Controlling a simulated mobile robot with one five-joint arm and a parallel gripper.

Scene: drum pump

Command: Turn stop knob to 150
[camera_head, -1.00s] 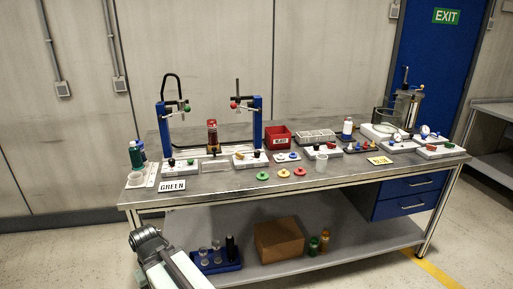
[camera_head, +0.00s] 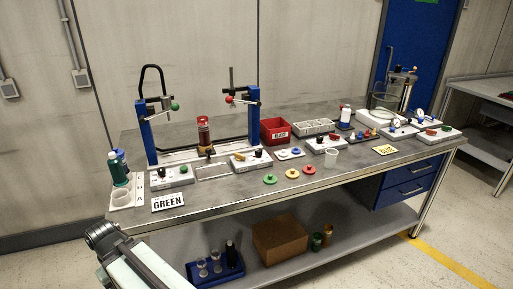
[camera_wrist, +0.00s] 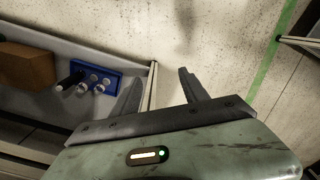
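Several white boxes with small knobs stand along the workbench (camera_head: 230,195). One box with a black knob (camera_head: 172,176) is at the left, one (camera_head: 252,161) in the middle, one (camera_head: 326,143) right of it, and one with a red knob (camera_head: 438,135) at the far right. Markings are too small to read, so I cannot tell which is the stop knob. A metal and glass apparatus (camera_head: 398,92) stands at the back right. My gripper (camera_wrist: 162,76) is open and empty, its fingers apart, away from the knobs. My arm shows at the lower left in the head view.
Two blue stands (camera_head: 146,134) with clamps rise at the back left. A red bin (camera_head: 275,131) is behind. The lower shelf holds a cardboard box (camera_head: 280,240) and blue tray (camera_head: 215,275). Floor is clear at the right.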

